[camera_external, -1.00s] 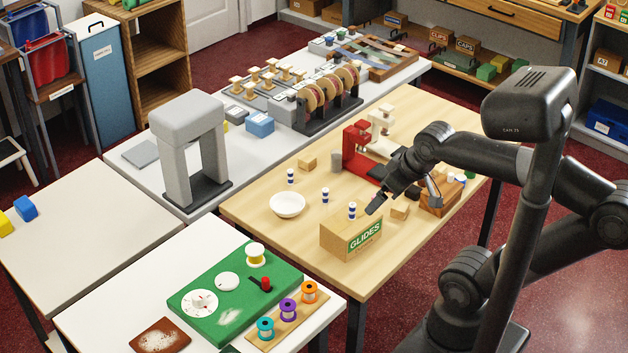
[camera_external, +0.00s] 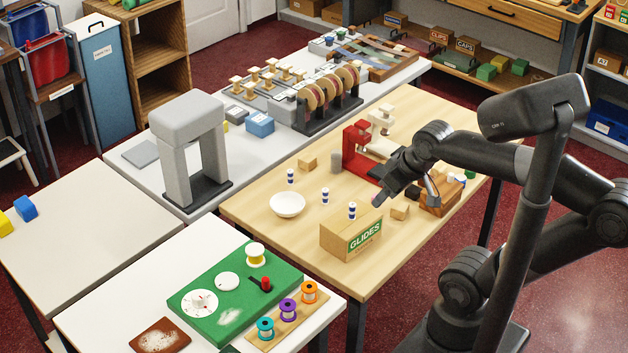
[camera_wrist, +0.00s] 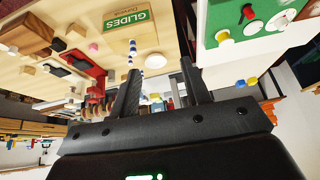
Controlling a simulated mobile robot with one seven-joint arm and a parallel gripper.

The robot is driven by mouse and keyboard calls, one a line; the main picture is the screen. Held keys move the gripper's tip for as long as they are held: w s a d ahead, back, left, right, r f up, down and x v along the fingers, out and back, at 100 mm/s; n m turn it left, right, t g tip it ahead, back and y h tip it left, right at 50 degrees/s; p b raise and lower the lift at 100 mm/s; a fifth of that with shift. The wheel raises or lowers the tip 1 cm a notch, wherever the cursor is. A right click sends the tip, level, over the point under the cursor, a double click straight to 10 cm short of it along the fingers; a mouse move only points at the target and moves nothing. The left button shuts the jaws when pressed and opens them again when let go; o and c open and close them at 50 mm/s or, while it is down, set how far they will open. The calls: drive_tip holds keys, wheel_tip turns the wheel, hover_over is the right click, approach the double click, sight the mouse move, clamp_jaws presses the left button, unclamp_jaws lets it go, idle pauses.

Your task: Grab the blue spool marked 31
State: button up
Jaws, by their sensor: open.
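No number 31 can be read on any spool. A teal-blue spool (camera_external: 265,328) stands upright at the near end of a wooden strip, beside a purple spool (camera_external: 288,309) and an orange spool (camera_external: 309,291). Several small blue-and-white striped cylinders stand on the wooden table, one (camera_external: 325,196) near the bowl and one (camera_external: 352,211) behind the GLIDES box. My gripper (camera_external: 382,198) hangs above that table, right of these cylinders and apart from the teal spool.
The cardboard GLIDES box (camera_external: 345,240) stands at the wooden table's near edge. A white bowl (camera_external: 287,204), a red device (camera_external: 357,150) and a wooden crate (camera_external: 440,203) also stand there. A green board (camera_external: 200,325) lies left of the spool strip on the white table.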

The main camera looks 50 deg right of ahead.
drive_tip(key=w+a+f+m+y, duration=0.1)
drive_tip(key=w+f+m+y, duration=0.25)
drive_tip(key=w+m, duration=0.65)
drive_tip(key=w+a+f+m+y, duration=0.1)
drive_tip(key=w+f+m+y, duration=0.3)
drive_tip(key=w, duration=0.9)
drive_tip(key=w+d+f+m+t, duration=0.5)
drive_tip(key=w+d+m, duration=0.3)
drive_tip(key=w+m, duration=0.15)
drive_tip(key=m+t+h, duration=0.2)
drive_tip(key=m+h, duration=0.3)
drive_tip(key=m, duration=0.4)
approach(286, 182)
drive_tip(key=r, duration=0.3)
drive_tip(key=shift+s+d+r+y, duration=0.1)
drive_tip(key=shift+s+r+y, duration=0.05)
drive_tip(key=shift+s+y, duration=0.15)
drive_tip(key=shift+w+d+f+m, duration=0.15)
drive_tip(key=shift+d+f+m, duration=0.05)
drive_tip(key=shift+f+m, duration=0.15)
drive_tip(key=x, duration=0.5)
drive_tip(key=shift+w+r, duration=0.1)
drive_tip(key=shift+w, duration=0.05)
drive_tip(key=shift+x, duration=2.65)
